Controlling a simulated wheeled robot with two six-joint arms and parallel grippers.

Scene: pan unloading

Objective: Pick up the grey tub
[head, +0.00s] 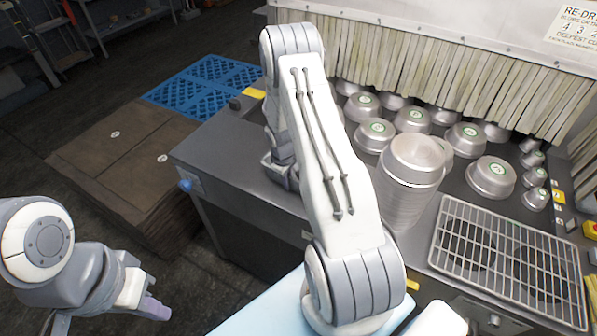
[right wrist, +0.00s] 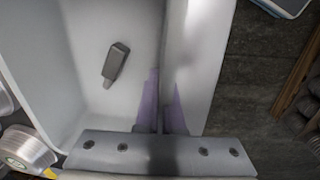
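A pale grey, box-like form (right wrist: 200,60) fills much of the right wrist view; I cannot tell for sure that it is the grey tub. A small dark grey object (right wrist: 115,65) lies on its inner face. My right gripper's purple fingers (right wrist: 164,108) are close together on either side of an edge of the pale form. I cannot tell whether they touch or grip it. In the head view my right gripper is hidden behind my arm. My left gripper (head: 150,305) hangs at the lower left, apart from everything, its fingers seen side-on.
A stack of round metal pans (head: 405,190) and several single pans (head: 492,178) stand on the dark machine bed. A wire rack (head: 510,265) lies at the right. Brown stacked boards (head: 115,155) and a blue pallet (head: 200,88) are at the left. Strip curtains (head: 440,65) close the back.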

